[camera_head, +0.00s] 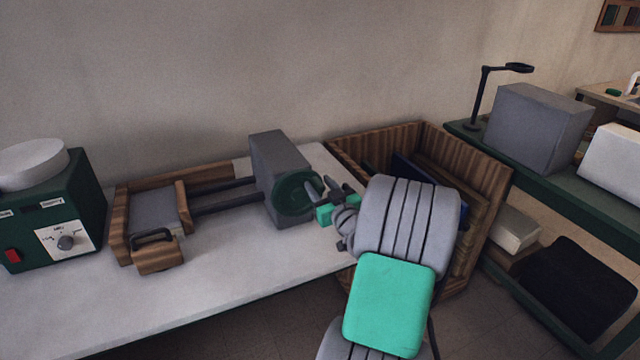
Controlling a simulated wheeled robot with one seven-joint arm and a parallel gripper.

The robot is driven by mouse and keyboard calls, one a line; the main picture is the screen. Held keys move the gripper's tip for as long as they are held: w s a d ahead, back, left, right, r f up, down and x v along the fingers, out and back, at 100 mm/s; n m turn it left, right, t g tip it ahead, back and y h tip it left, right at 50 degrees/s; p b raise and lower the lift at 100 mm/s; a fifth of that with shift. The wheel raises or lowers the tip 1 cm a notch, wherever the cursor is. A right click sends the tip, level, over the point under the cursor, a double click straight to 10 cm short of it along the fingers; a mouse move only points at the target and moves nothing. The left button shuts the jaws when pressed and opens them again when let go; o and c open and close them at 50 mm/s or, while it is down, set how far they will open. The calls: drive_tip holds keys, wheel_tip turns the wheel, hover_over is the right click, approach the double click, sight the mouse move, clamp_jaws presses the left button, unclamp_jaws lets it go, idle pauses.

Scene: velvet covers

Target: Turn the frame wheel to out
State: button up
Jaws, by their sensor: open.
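The frame wheel (297,194) is a dark green round wheel on the near right face of a grey block (278,152). Two dark rods (222,197) run from the block left to a wooden frame (120,222) with a grey pad (157,208). My gripper (325,188) is open at the right side of the wheel, its dark fingers pointing left and overlapping the wheel's right edge in the picture. I cannot tell whether the fingers touch the wheel. The wheel's right rim is partly hidden by the fingers. No readable mark shows on the wheel.
A green machine (75,205) with a red switch and a dial stands at the left of the white table (215,290). A wooden block with a dark handle (158,252) sits by the frame. A wooden crate (375,140) stands behind my arm. A green shelf (610,195) is at right.

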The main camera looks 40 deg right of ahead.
drive_tip(key=shift+c, duration=0.4)
clamp_jaws()
idle(1.0)
